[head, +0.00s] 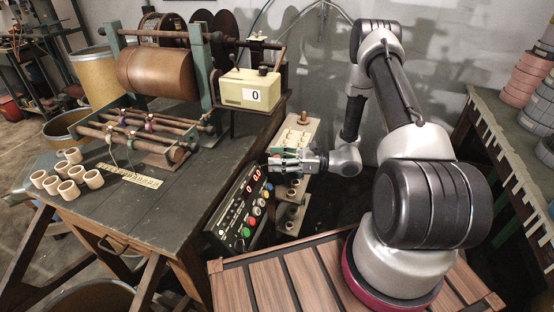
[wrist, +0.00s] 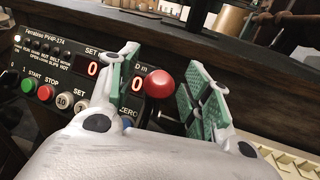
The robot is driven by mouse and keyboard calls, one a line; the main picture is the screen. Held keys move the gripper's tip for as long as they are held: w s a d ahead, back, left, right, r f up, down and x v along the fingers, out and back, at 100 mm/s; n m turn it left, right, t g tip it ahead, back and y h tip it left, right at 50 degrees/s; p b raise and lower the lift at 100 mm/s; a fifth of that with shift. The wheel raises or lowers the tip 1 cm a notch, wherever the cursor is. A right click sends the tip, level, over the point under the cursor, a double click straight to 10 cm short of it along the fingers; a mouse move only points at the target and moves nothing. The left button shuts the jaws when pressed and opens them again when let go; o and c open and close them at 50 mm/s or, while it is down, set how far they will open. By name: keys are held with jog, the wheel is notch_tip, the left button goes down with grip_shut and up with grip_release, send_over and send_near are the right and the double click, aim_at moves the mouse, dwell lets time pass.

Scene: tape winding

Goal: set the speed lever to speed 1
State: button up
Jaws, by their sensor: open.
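The control panel (head: 240,210) is a dark box with red digits and coloured buttons, set at the table's right edge. In the wrist view the panel (wrist: 60,75) fills the left side. A round red knob (wrist: 159,83), which looks like the speed lever's end, stands at the panel's right. My gripper (wrist: 160,88) is open, with one green-padded finger on each side of the knob; contact cannot be told. In the head view my gripper (head: 274,163) is at the panel's upper right end, and the lever's shaft and speed marks cannot be made out.
A cream counter box (head: 250,90) showing 0 stands above the panel. The winding machine's brown drum (head: 155,72) is at the back left. Several cardboard cores (head: 73,172) and a ruler (head: 130,176) lie on the table (head: 150,210). A narrow wooden rack (head: 291,210) stands right of the panel.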

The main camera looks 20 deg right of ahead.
aim_at(284, 181)
grip_shut()
jog(key=shift+d+f, duration=0.1)
dwell(0.3)
jog(key=shift+s+d+f+n+t+y, duration=0.15)
jog(key=shift+s+d+f+y, duration=0.45)
jog(key=shift+f, duration=0.95)
jog(key=shift+s+d+f+n+t+y, duration=0.15)
jog(key=shift+s+d+f+y, duration=0.45)
jog(key=shift+f, duration=0.9)
jog(key=shift+s+d+f+n+t+y, duration=0.15)
jog(key=shift+s+d+f, duration=0.25)
jog(key=shift+d+f, duration=0.8)
jog(key=shift+a+f, duration=0.35)
